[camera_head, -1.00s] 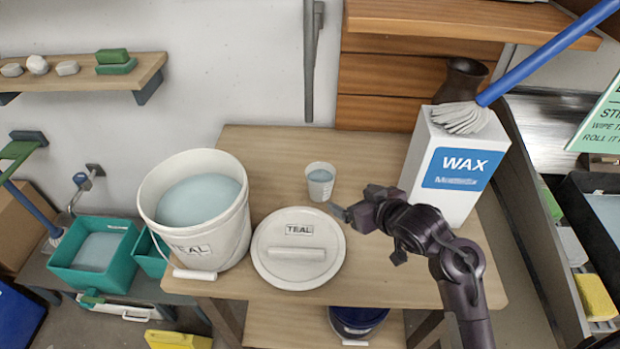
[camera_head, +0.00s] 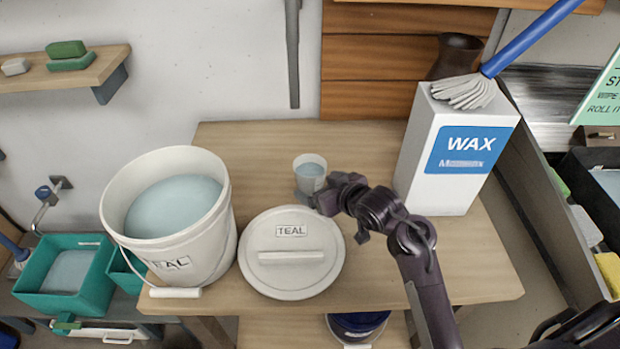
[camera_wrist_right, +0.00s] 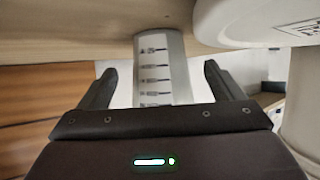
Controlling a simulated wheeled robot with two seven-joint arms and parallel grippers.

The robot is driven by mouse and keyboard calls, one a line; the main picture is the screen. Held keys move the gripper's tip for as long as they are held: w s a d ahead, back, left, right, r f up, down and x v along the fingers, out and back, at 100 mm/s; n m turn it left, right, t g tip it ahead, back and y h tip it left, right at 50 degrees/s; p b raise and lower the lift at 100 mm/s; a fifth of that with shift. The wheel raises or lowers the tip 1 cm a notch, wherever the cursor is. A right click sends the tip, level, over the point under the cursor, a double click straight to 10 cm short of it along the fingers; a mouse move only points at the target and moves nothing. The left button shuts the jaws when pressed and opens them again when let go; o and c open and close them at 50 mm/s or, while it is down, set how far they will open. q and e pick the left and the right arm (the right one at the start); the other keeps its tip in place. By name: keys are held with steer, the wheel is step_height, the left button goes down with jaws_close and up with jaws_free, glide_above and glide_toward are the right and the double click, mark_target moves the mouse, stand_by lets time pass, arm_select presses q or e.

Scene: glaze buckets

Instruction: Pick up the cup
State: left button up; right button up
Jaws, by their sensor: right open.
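The cup (camera_head: 310,171) is small and pale, with blue-grey content, and stands upright on the wooden table behind the round lid. My right gripper (camera_head: 319,191) is at the cup's near right side, low over the table, and hides part of the cup's lower side. In the right wrist view the cup (camera_wrist_right: 164,68) appears upside down, with marks down its wall. It lies between the two spread fingers of my right gripper (camera_wrist_right: 160,85), with a gap on each side. The gripper is open and holds nothing. My left gripper is out of view.
A large white bucket (camera_head: 217,240) labelled TEAL stands left on the table (camera_head: 250,150). A white TEAL lid (camera_head: 291,270) lies just in front of the cup. A tall WAX box (camera_head: 450,185) stands close right of my right arm. Table behind the cup is clear.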

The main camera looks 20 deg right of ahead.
mark_target(319, 183)
steer(key=x, duration=0.3)
steer(key=shift+w, duration=0.25)
steer(key=shift+c, duration=0.2)
steer(key=c, duration=1.2)
steer(key=shift+r, duration=0.25)
steer(key=shift+c, duration=0.2)
step_height(319, 183, up, 9)
steer(key=shift+r+p, duration=0.2)
steer(key=shift+p, duration=0.1)
